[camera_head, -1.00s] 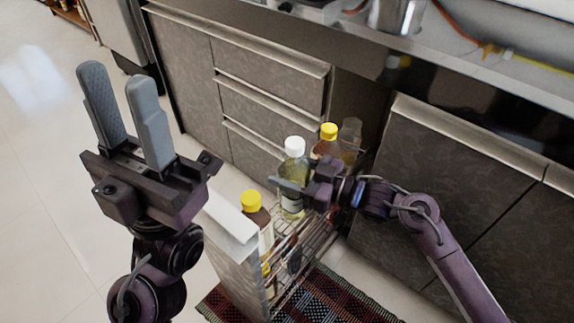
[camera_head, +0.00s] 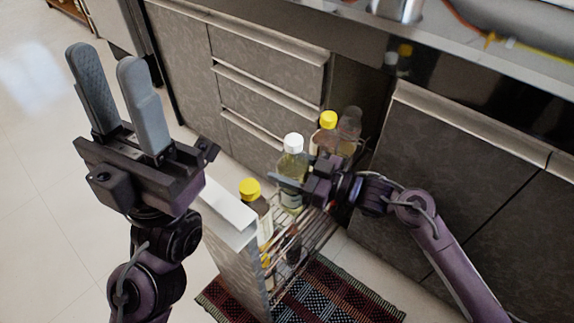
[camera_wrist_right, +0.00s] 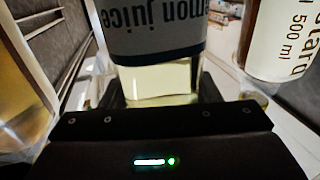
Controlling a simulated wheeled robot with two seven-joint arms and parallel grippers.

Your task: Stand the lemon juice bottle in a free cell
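The lemon juice bottle (camera_head: 291,168), with a white cap and pale yellow liquid, is upright over the middle of the pull-out wire rack (camera_head: 305,240). My right gripper (camera_head: 288,187) is shut on it from the right side. My left gripper (camera_head: 105,60) is open and empty, raised at the left, away from the rack.
A yellow-capped bottle (camera_head: 250,190) stands at the rack's front end. Another yellow-capped bottle (camera_head: 327,125) and a clear container (camera_head: 349,124) stand at the back. A mustard bottle (camera_wrist_right: 285,40) is close by in the wrist view. A patterned rug (camera_head: 340,297) lies below.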

